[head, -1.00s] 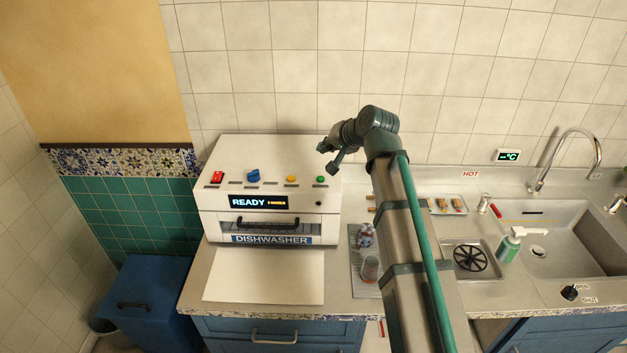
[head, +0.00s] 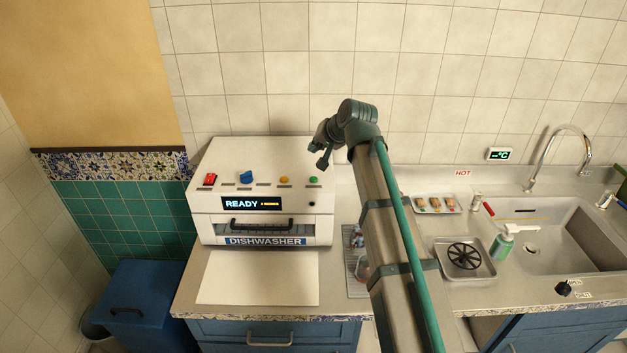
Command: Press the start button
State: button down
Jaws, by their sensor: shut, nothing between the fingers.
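The white dishwasher (head: 210,230) stands on the counter, and its display (head: 251,203) reads READY. On its sloped top are a red switch (head: 210,178), a blue knob (head: 246,177), a yellow button (head: 284,180) and a green button (head: 313,180). Labels under them are too small to read, so I cannot tell by text which is start. My gripper (head: 323,164) is shut and empty. In the picture it shows just above and right of the green button, apart from it.
A white sheet (head: 258,278) lies before the dishwasher. To the right are a rack (head: 355,288) with glassware partly behind my arm, a small tray (head: 437,212), a soap bottle (head: 504,243) and the sink (head: 560,262). A blue bin (head: 150,290) stands at left.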

aim_at(315, 179)
jog(key=shift+f+b, duration=1.85)
jog(key=shift+f, duration=2)
jog(key=shift+f, duration=0.45)
jog(key=shift+f+b, duration=0.35)
jog(key=shift+f, duration=0.05)
jog(key=shift+r, duration=0.15)
jog(key=shift+r+p, duration=0.5)
jog(key=shift+r, duration=0.2)
jog(key=shift+r, duration=0.15)
jog(key=shift+r+p, duration=1.45)
jog(key=shift+r, duration=0.95)
